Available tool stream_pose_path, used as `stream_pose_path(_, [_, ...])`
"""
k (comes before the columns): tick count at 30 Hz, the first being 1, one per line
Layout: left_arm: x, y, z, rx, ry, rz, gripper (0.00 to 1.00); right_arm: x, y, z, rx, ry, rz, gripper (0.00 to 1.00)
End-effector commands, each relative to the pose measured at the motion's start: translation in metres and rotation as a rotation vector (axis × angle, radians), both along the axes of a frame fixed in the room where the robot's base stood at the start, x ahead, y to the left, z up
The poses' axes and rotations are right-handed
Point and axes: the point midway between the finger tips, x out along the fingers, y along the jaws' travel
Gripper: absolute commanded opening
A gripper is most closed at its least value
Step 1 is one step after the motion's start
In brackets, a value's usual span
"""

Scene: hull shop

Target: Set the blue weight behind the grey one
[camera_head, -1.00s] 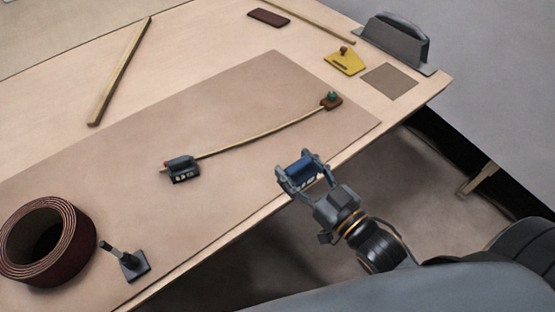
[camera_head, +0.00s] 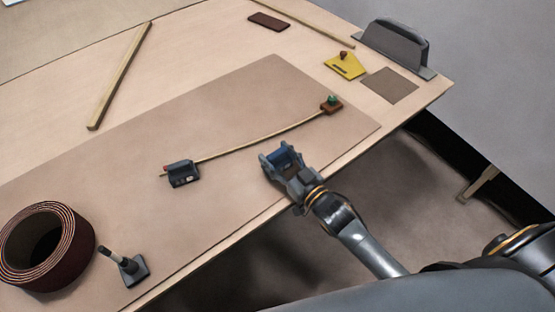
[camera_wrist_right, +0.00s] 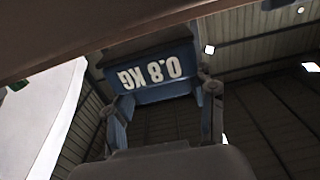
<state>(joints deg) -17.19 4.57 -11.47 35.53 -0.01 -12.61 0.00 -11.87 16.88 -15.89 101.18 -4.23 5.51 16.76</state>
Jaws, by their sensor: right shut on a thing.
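The blue weight (camera_head: 285,156) is held in my right gripper (camera_head: 277,158), above the front part of the brown board. In the right wrist view the blue weight (camera_wrist_right: 160,75) sits between the fingers, its "0.8 KG" marking upside down. The grey weight (camera_head: 183,174), dark with pale markings, rests at the left end of a thin curved batten (camera_head: 257,138), left of my right gripper and apart from it. A small red spot shows beside the grey weight. My left gripper is out of view.
A dark coil (camera_head: 75,250) and a small post on a base (camera_head: 132,268) stand at lower left. A yellow plate (camera_head: 344,66) and grey holder (camera_head: 395,45) are at upper right.

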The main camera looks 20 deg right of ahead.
Motion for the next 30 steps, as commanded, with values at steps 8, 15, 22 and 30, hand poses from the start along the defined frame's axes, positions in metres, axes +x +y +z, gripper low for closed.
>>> stream_pose_path(8, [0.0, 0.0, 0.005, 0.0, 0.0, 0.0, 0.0, -0.001, 0.0, -0.012, 0.001, -0.006, 0.001, 0.0])
stream_pose_path(15, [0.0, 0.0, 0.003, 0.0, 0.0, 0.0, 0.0, -0.001, 0.0, -0.015, 0.001, -0.005, 0.001, 0.0])
stream_pose_path(22, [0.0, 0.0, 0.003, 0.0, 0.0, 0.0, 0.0, -0.002, 0.0, -0.019, -0.001, 0.003, 0.0, 0.78])
stream_pose_path(30, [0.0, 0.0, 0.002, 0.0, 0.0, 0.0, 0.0, -0.002, 0.0, -0.019, -0.001, 0.003, 0.0, 0.78])
